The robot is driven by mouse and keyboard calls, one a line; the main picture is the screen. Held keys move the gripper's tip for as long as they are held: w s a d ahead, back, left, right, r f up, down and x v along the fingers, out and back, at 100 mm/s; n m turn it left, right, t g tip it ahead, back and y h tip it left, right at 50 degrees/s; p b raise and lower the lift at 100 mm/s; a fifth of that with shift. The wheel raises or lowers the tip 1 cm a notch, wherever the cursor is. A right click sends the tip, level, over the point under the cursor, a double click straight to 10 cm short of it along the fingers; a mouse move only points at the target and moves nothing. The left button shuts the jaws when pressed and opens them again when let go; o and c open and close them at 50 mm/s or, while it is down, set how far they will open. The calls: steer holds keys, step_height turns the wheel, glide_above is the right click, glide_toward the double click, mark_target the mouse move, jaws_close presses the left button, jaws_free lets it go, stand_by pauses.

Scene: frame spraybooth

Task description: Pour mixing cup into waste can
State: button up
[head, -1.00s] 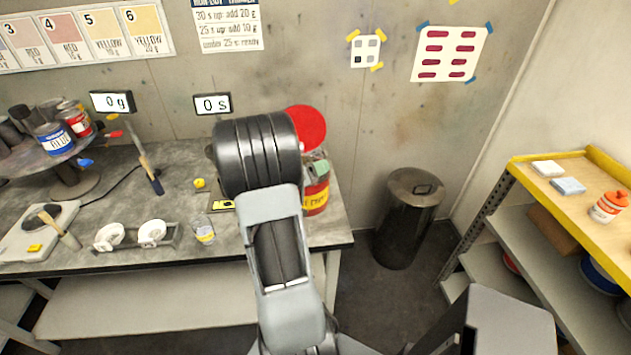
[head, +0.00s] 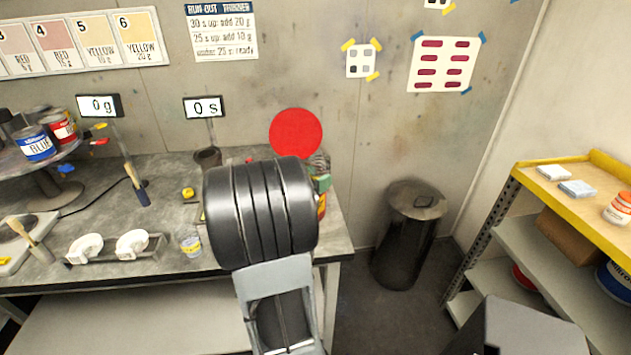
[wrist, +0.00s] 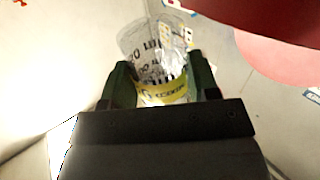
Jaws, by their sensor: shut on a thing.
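In the wrist view a clear mixing cup (wrist: 155,45) with dark markings and a yellow band sits between my green fingers. My gripper (wrist: 160,82) is shut on it. In the head view my arm hides most of the gripper; a green finger part (head: 322,183) shows just right of the arm, above the bench's right end. A red can with a yellow label (head: 322,206) stands there, mostly hidden, with a round red lid (head: 296,133) raised behind it. It may be the waste can. Red surfaces (wrist: 265,18) fill the wrist view's upper right.
A lidded metal bin (head: 408,235) stands on the floor right of the bench. Another small cup (head: 190,245) and a holder with white rolls (head: 110,247) are on the bench. A yellow-edged shelf (head: 560,180) is at right.

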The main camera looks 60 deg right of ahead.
mark_target(312, 167)
stand_by(0.4)
step_height(312, 167, up, 4)
steer(key=p, duration=0.4)
steer(key=shift+r, duration=0.1)
stand_by(0.6)
